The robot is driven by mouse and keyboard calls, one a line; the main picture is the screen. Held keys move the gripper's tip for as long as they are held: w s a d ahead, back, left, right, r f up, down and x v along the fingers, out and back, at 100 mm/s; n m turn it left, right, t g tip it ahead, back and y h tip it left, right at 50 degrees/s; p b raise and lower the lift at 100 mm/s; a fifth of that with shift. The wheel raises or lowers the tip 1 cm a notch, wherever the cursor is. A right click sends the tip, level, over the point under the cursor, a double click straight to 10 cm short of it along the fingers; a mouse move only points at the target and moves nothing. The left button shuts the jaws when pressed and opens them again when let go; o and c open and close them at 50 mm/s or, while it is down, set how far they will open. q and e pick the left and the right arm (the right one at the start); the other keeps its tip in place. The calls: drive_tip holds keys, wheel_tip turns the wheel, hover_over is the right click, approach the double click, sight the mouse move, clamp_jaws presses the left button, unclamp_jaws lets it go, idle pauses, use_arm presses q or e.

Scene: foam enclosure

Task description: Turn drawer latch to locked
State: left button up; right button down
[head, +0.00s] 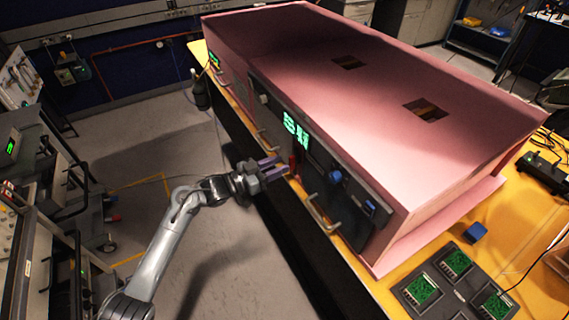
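A pink foam enclosure (330,110) stands on the yellow table, with dark panels along its front. A small upright red piece (293,163), which looks like the drawer latch, sits on the front panel below the green display. My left gripper (281,165) reaches in from the left, with its fingertips just short of the red piece or at it; I cannot tell whether they touch. Its two purple-grey fingers stand apart, with nothing visible between them. Whether the latch is locked is too small to tell. My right gripper is not in view.
Grey handles (322,214) stick out from the front near the gripper. A blue knob (335,177) and a green display (296,131) are on the panel. The floor in front is clear.

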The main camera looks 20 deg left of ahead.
sight(293, 163)
use_arm(q)
drive_tip(key=shift+x, duration=1.4)
clamp_jaws()
